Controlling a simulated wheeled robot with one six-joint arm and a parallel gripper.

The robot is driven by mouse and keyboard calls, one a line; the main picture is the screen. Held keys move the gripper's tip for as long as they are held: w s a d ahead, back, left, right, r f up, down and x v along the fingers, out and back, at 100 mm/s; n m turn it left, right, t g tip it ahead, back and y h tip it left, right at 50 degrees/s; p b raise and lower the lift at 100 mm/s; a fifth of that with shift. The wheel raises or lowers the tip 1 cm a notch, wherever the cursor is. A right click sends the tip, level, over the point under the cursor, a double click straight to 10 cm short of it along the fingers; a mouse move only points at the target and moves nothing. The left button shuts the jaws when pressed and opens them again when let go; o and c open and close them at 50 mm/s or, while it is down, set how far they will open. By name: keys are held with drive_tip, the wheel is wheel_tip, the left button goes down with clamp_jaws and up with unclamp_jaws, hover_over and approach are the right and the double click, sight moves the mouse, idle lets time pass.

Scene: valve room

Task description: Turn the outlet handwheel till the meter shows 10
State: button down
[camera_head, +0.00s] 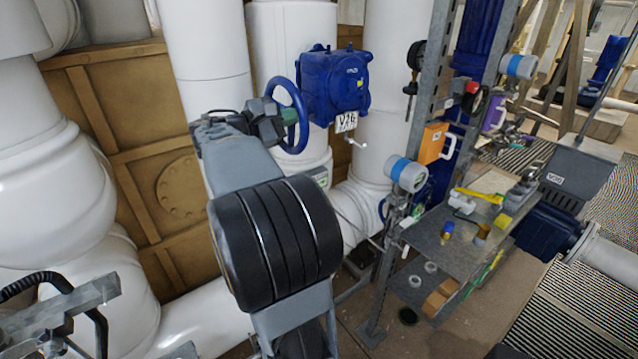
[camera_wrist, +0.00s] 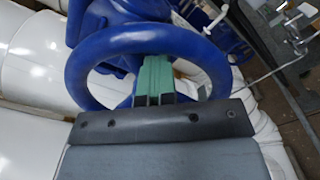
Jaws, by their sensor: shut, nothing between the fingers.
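A blue handwheel (camera_head: 303,118) stands on a blue valve gearbox (camera_head: 336,83) in front of a white pipe. In the wrist view the wheel's rim (camera_wrist: 82,72) arches across the top. My gripper (camera_head: 289,116) is at the near left side of the wheel. Its green fingers (camera_wrist: 154,74) are shut together with nothing between them, and in the wrist view they overlap the wheel's opening. I cannot tell whether they touch the rim or a spoke. A round blue-and-white instrument (camera_head: 406,174) is right of the valve; no reading is legible.
A grey shelf (camera_head: 440,262) with tools and small parts stands right of the valve. Large white pipes (camera_head: 60,150) fill the left.

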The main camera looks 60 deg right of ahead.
drive_tip(key=shift+w+d+r+p, duration=0.15)
drive_tip(key=shift+w+r+p, duration=0.25)
drive_tip(key=shift+r+p, duration=0.4)
drive_tip(key=shift+w+d+r+p, duration=0.25)
drive_tip(key=shift+w+r+p, duration=0.35)
drive_tip(key=shift+p, duration=0.1)
drive_tip(key=shift+f, duration=0.1)
drive_tip(key=shift+w, duration=0.1)
